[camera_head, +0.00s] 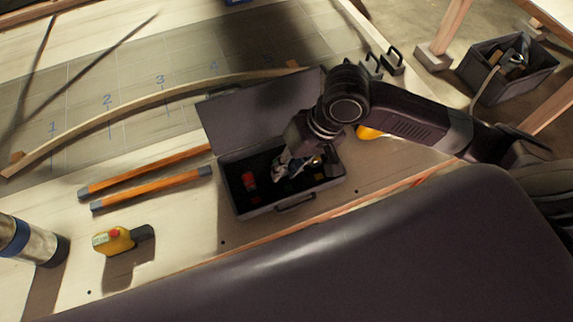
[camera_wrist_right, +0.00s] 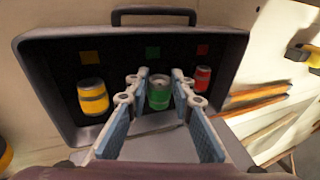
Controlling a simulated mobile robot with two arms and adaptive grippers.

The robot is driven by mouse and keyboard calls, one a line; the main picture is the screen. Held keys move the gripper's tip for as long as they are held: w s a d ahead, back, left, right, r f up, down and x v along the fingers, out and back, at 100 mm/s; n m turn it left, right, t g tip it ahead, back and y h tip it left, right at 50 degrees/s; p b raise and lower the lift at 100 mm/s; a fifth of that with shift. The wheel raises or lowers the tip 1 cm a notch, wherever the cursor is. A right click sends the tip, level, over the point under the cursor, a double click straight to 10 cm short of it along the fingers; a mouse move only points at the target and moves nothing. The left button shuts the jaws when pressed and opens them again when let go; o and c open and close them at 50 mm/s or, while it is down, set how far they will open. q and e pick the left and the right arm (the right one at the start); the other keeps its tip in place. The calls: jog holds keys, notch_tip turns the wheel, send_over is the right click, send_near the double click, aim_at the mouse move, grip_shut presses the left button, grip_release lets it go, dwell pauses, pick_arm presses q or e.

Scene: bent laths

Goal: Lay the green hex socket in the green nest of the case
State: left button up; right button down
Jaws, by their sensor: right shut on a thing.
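The open dark case (camera_head: 264,211) lies on the bench under my right arm. My right gripper (camera_head: 286,166) reaches down inside it. In the right wrist view the fingers of my right gripper (camera_wrist_right: 158,84) are shut on the green hex socket (camera_wrist_right: 159,95), which stands roughly upright between them. A green square patch (camera_wrist_right: 152,52) shows on the case interior, just beyond the socket. Whether the socket touches the case floor cannot be told. A yellow socket (camera_wrist_right: 93,97) sits to the left and a red socket (camera_wrist_right: 202,78) to the right. My left gripper is not in view.
The case lid (camera_head: 258,110) stands open at the back. Orange bars (camera_head: 160,184) with dark ends, a yellow-and-black tool (camera_head: 117,240) and a steel flask (camera_head: 36,243) lie left of the case. A bent lath (camera_head: 130,107) curves behind. A grey crate (camera_head: 487,75) is at the upper right.

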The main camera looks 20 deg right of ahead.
jog(key=shift+f, duration=0.2)
dwell(0.6)
jog(key=c, duration=1.6)
grip_release()
notch_tip(320, 180, up, 7)
jog(key=p, duration=0.9)
jog(key=shift+p, duration=0.35)
